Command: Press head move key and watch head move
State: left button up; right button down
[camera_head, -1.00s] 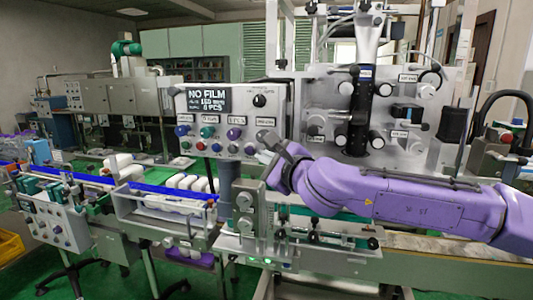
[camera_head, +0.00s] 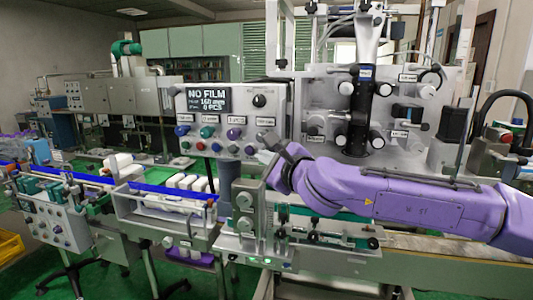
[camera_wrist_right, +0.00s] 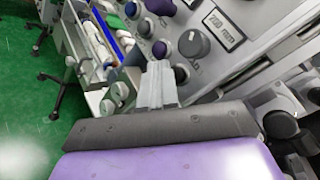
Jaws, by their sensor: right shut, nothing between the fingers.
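The control panel (camera_head: 222,160) of the sleeve machine carries a dark display (camera_head: 208,100) that reads "NO FILM", with a line that looks like "160 mm". Rows of coloured knobs and keys sit below it. Their labels are too small to read, so I cannot tell which key is the head move key. My right gripper (camera_head: 267,150) is shut and empty at the panel's lower right, beside a key (camera_head: 250,150). In the right wrist view my gripper (camera_wrist_right: 158,68) points at the panel near a dark round key (camera_wrist_right: 181,74). Contact cannot be told. My left gripper is out of view.
The machine head (camera_head: 358,110) with its dark column stands right of the panel. A conveyor (camera_head: 170,190) with white bottles runs at the left. Clamps and a rail (camera_head: 315,238) lie below my right arm. Green floor shows at lower left.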

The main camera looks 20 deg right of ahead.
dwell(0.5)
jog(key=shift+w+d, duration=0.25)
jog(key=shift+w, duration=0.1)
